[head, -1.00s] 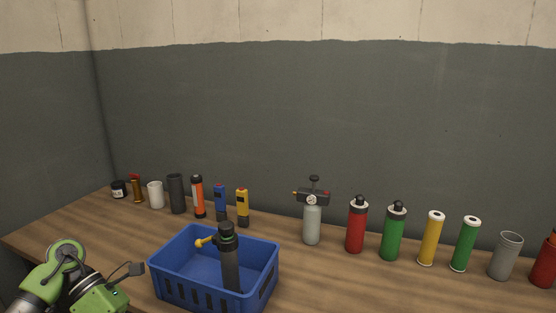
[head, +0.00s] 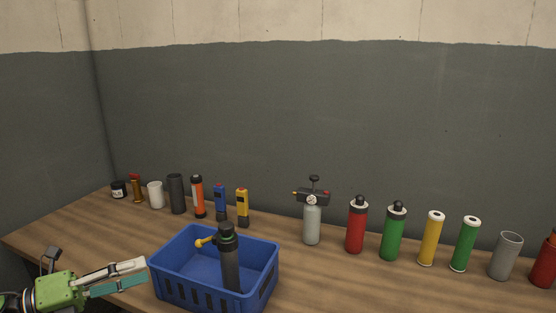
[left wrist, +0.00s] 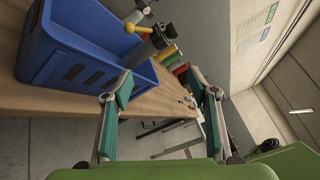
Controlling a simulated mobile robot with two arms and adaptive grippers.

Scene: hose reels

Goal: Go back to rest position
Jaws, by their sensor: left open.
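My left gripper (head: 143,272) is at the lower left of the head view, left of the blue crate and low near the table's front edge. Its fingers point right toward the crate. In the left wrist view the two teal-padded fingers (left wrist: 160,76) stand apart with nothing between them. My right gripper is in neither view now.
The blue crate (head: 184,290) holds an upright dark cylinder with a yellow nozzle (head: 229,262). Behind it stand several bottles and tubes, including a grey sprayer (head: 312,222) and a red bottle (head: 356,228).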

